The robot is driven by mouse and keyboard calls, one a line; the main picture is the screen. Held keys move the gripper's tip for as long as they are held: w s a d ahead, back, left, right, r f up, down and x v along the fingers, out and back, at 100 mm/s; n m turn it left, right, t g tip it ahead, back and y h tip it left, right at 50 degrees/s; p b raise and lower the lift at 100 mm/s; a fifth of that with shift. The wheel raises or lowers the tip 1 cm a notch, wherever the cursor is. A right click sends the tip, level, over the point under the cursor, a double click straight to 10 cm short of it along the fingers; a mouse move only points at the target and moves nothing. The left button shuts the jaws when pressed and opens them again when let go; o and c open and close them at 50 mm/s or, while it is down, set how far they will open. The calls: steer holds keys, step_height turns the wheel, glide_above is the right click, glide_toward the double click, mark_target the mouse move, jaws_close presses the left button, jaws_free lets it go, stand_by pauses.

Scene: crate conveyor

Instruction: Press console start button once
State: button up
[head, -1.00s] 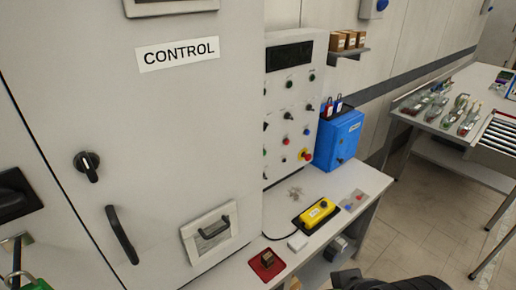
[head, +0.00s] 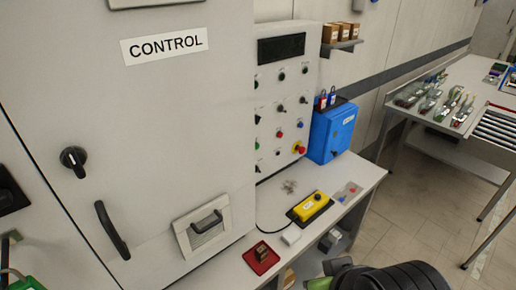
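The console (head: 287,92) is a pale upright panel with a dark display (head: 281,48) at its top, standing at the back of the bench. I cannot read which one is marked start. A black ribbed part of my arm shows at the bottom edge, in front of the bench and well below the console. My gripper's fingertips do not show.
The grey cabinet marked CONTROL (head: 110,120) fills the left. A blue box (head: 331,133) with padlocks stands right of the console. On the bench (head: 232,262) lie a yellow button box (head: 311,206) and a red pad (head: 261,257).

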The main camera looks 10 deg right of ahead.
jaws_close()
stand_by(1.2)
